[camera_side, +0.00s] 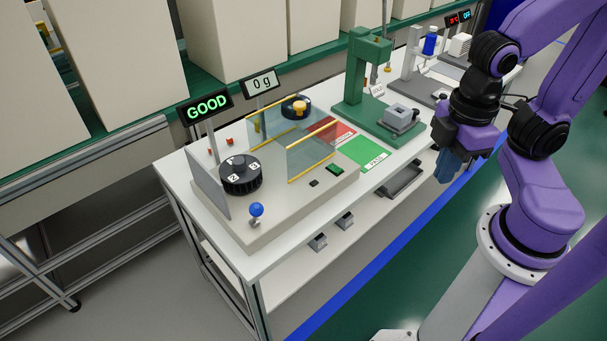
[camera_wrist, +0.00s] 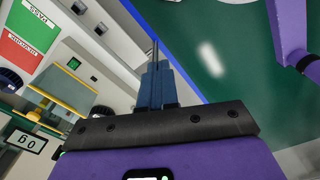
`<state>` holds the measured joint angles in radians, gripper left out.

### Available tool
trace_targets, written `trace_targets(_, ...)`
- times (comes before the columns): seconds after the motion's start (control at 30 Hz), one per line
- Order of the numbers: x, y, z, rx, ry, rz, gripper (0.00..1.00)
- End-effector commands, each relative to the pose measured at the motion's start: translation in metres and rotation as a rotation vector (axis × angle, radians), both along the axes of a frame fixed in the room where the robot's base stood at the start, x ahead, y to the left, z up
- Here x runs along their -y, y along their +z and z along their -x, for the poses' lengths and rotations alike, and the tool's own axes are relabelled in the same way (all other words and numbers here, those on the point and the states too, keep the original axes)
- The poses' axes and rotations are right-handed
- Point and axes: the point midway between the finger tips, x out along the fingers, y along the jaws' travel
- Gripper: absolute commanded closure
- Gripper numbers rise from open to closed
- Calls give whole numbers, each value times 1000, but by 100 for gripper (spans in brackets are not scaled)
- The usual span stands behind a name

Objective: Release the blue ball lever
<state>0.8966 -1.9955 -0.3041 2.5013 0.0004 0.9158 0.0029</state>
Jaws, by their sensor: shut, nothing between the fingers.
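The blue ball lever (camera_side: 256,210) stands at the front left corner of the beige machine base in the side view, its blue ball on top of a short light stem. My gripper (camera_side: 447,168) is at the right in the side view, beyond the table's front edge and well apart from the lever. Its blue fingers point down and are shut with nothing between them. In the wrist view the closed fingers of my gripper (camera_wrist: 156,62) show in the middle. I cannot make out the lever in the wrist view.
A black numbered dial (camera_side: 240,175) sits behind the lever. Clear panels with yellow rails (camera_side: 312,160) stand on the base. A GOOD sign (camera_side: 207,107) and a 0 g display (camera_side: 261,83) rise behind. A green press (camera_side: 358,70) stands farther right. Space before the table is free.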

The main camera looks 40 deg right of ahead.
Motion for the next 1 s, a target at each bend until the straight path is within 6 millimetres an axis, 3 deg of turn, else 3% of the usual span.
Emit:
trace_targets(0.13,-14,3,-15,-11,-54,-1,100)
trace_targets(0.27,-39,8,-45,-33,-162,-5,100)
trace_targets(0.6,-103,10,-146,-102,-493,-22,100)
trace_targets(1.0,-145,-14,-274,-185,-872,-58,100)
